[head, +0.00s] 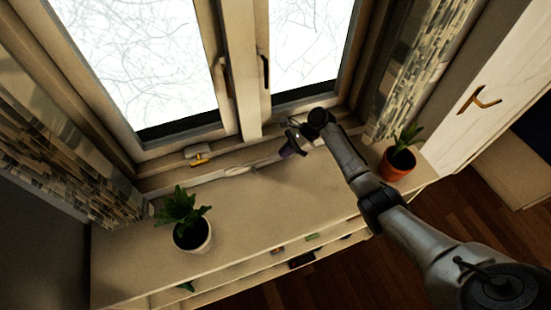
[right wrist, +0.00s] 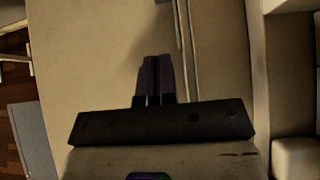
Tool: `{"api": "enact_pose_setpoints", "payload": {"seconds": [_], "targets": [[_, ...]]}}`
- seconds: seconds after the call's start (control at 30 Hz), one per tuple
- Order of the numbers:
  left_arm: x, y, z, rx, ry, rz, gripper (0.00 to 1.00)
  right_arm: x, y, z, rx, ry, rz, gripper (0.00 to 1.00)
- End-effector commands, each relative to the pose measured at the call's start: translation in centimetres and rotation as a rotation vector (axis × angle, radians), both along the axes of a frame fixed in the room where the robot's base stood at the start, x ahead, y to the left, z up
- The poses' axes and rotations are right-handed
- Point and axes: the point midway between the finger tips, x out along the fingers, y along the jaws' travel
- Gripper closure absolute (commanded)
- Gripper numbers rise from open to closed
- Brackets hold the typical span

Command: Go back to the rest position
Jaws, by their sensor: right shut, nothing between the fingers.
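My right arm reaches in from the lower right in the head view. My right gripper (head: 286,153) is over the back of the cabinet top (head: 290,205), close to the window sill. In the right wrist view its two dark fingers (right wrist: 154,62) are together with nothing between them, above a plain beige surface. I cannot tell the exact height over the surface. My left gripper is in neither view.
A plant in a white pot (head: 192,237) stands at the left of the cabinet top. A plant in an orange pot (head: 397,166) stands at the right, close to my right arm. A small yellow-and-white object (head: 199,156) is by the sill. The middle front is clear.

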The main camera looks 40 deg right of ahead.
Motion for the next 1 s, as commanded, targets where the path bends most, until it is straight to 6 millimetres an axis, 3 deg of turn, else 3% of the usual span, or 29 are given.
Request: {"api": "enact_pose_setpoints", "payload": {"seconds": [0.23,0.67,0.87,1.0], "targets": [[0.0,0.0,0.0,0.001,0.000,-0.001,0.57,-0.6,-1.9,1.8,-0.002,0.001,-0.001,1.00],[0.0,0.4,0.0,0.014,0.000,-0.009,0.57,-0.7,-2.4,2.2,-0.017,-0.051,0.048,1.00],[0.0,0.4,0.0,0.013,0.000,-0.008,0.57,-0.6,-2.8,1.8,-0.131,-0.304,0.291,1.00],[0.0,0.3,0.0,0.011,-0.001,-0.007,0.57,-0.1,-4.0,2.4,-0.379,-0.533,0.564,1.00]]}}
